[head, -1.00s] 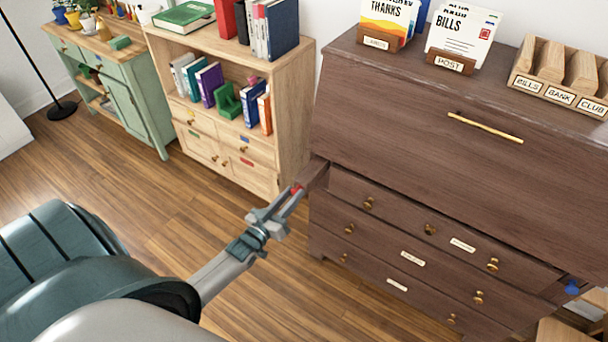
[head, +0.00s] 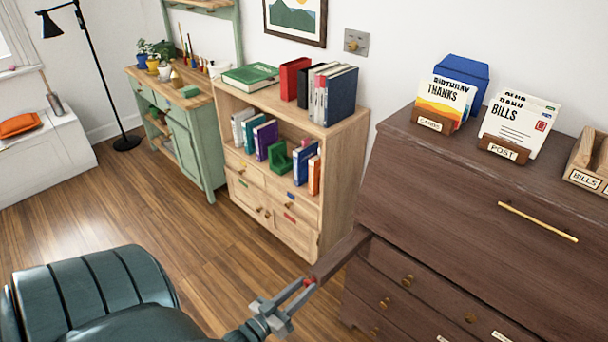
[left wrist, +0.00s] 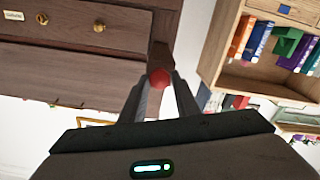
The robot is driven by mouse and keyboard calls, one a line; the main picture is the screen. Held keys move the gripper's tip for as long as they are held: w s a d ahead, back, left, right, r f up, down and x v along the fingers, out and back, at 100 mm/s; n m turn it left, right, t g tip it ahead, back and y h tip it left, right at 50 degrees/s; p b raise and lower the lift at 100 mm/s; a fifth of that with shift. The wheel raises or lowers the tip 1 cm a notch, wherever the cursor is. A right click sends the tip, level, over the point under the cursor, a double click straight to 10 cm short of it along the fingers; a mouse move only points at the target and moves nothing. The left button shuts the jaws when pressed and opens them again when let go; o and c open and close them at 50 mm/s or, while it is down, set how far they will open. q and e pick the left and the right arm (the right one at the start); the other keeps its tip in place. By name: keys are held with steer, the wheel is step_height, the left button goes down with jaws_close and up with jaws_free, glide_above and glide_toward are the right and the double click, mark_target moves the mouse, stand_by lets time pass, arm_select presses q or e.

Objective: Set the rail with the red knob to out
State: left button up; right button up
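The rail (head: 341,254) with the red knob is a dark wood bar at the left front edge of the brown desk. It stands well out from the desk front. The red knob (head: 309,282) is on its outer end and also shows in the left wrist view (left wrist: 159,78). My left gripper (head: 305,290) is at this end, its two fingertips on either side of the knob, closed on it. In the left wrist view the rail behind the knob is seen nearly end-on. My right gripper is not in view.
The brown desk (head: 470,225) has its lid closed, with letter holders on top. A light wood bookcase (head: 340,170) stands close behind the rail. A green cabinet (head: 190,150) is farther left. Wooden floor (head: 190,240) is clear between my arm and the bookcase.

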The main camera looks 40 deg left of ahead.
arm_select(q)
steer(key=shift+s, duration=0.3)
